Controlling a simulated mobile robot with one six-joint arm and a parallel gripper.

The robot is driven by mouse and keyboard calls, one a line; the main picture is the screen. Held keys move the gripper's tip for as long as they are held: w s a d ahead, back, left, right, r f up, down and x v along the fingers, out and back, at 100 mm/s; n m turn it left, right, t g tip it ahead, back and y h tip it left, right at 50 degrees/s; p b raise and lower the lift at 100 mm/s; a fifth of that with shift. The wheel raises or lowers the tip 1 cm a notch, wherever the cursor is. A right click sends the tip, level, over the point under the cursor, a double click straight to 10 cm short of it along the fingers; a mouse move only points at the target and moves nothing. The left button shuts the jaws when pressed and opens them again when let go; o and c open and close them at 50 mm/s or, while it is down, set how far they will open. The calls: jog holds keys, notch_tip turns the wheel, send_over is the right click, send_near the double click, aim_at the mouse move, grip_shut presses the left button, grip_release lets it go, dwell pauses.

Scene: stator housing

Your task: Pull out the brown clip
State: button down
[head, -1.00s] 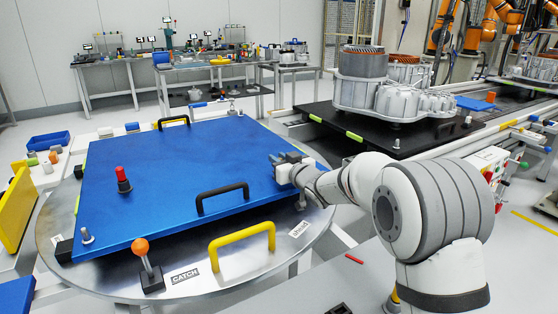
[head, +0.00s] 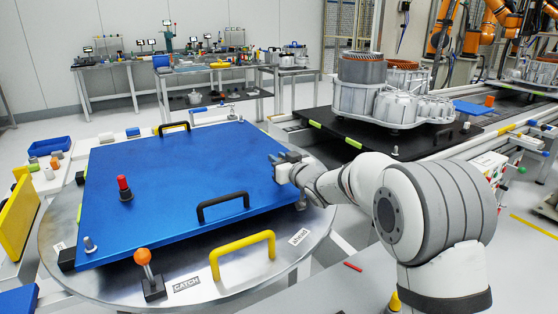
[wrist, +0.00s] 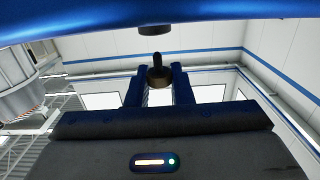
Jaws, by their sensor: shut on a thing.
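My gripper (head: 276,159) is at the right edge of the blue plate (head: 170,185) in the head view. In the wrist view its two blue fingers (wrist: 158,84) are closed in on a dark brownish knob-shaped piece, which I take for the brown clip (wrist: 158,74). The clip's narrow neck points up toward a dark stub (wrist: 155,30) on the underside of the blue plate, with a small gap showing between them. In the head view the clip cannot be made out.
The blue plate lies on a round metal table (head: 225,275). A black handle (head: 222,206), a yellow handle (head: 242,254), an orange-topped lever (head: 142,258) and a red knob (head: 123,186) stand nearby. A white stator housing (head: 385,95) stands behind my arm.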

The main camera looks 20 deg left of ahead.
notch_tip(320, 180, up, 6)
jog(key=p, duration=0.4)
jog(key=shift+f, duration=0.1)
